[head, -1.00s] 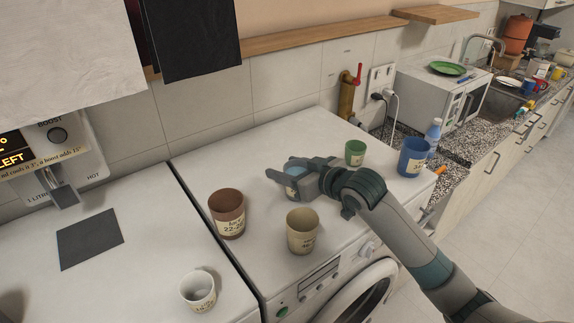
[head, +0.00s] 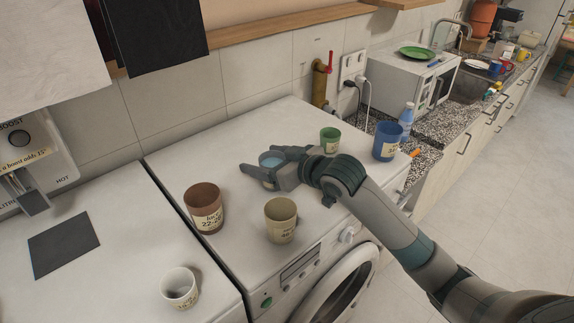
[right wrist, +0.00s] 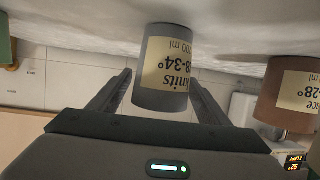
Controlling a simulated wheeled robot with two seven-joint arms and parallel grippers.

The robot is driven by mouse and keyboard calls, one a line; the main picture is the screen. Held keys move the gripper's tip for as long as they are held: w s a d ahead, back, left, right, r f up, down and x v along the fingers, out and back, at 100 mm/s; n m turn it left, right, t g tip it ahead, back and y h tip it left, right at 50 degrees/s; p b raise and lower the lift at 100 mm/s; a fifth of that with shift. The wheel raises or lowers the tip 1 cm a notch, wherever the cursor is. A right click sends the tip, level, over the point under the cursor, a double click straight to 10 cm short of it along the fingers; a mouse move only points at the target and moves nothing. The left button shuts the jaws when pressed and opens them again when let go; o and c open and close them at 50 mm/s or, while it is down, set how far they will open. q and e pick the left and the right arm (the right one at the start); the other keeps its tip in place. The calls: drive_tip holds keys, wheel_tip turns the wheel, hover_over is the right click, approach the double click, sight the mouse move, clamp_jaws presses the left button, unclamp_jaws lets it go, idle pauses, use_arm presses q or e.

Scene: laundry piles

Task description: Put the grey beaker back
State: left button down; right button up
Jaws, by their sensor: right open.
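The grey beaker (head: 270,161) stands on the white washing machine top (head: 235,150), with something light blue inside. My right gripper (head: 259,163) is open around it, one finger on each side. In the right wrist view the grey beaker (right wrist: 149,85) is between the spread fingers of the gripper (right wrist: 160,82), and its cream label reads partly "34°" and "200 ml". Gaps show beside it there, though contact is hard to judge. In the head view the fingers hide much of its body. My left gripper is not in view.
Nearby on the same top are a brown beaker (head: 204,208), a beige beaker (head: 281,220), a green beaker (head: 330,140) and a blue beaker (head: 388,142).

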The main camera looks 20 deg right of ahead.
drive_tip(key=b+v, duration=0.3)
drive_tip(key=v, duration=0.6)
drive_tip(key=shift+s+d, duration=0.15)
drive_tip(key=shift+s, duration=0.1)
drive_tip(key=shift+v, duration=0.75)
drive_tip(key=shift+r, duration=0.1)
